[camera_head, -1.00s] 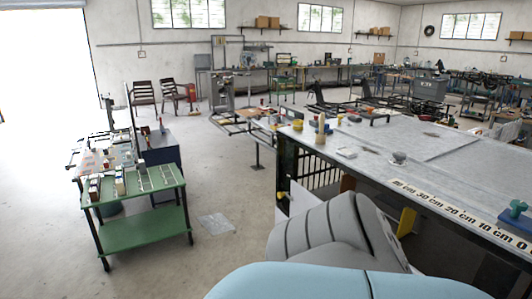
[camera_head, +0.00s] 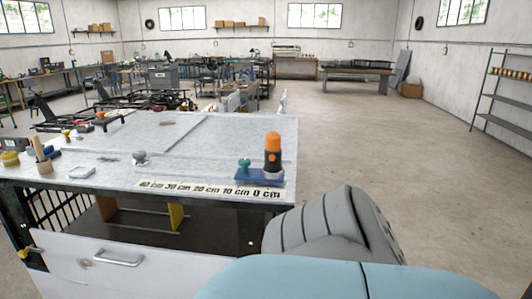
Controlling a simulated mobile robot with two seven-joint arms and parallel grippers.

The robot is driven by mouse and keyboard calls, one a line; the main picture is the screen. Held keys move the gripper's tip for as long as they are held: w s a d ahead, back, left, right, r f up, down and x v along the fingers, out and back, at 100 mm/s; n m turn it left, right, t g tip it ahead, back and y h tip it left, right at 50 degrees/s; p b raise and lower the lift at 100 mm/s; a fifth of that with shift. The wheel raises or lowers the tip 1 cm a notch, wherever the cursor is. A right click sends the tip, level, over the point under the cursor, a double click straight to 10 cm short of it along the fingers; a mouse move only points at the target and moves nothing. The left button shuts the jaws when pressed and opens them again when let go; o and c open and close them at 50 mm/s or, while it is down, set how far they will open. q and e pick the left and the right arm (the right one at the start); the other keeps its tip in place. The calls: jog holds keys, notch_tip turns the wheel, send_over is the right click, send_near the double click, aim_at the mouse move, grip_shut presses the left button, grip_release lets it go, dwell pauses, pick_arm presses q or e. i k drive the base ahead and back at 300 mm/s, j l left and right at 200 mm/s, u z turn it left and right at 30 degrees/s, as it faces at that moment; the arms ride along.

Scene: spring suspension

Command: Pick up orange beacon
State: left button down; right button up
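The orange beacon (camera_head: 272,149) stands upright in the camera_head view, near the right front corner of the grey-white workbench (camera_head: 150,152). Its top is an orange dome and its lower part is black with an orange spot. It stands on or just beside a blue plate (camera_head: 250,175) that also carries a teal knob (camera_head: 244,165); I cannot tell which. The front edge of the bench has a printed cm scale, with 0 cm near the beacon. Neither gripper is in view. Only grey and light blue parts of my own body show at the bottom right.
A white drawer (camera_head: 120,262) is below. The floor right of the bench is clear up to a shelf rack (camera_head: 503,95).

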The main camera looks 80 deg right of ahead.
aim_at(274, 139)
jog(key=z, duration=2.6)
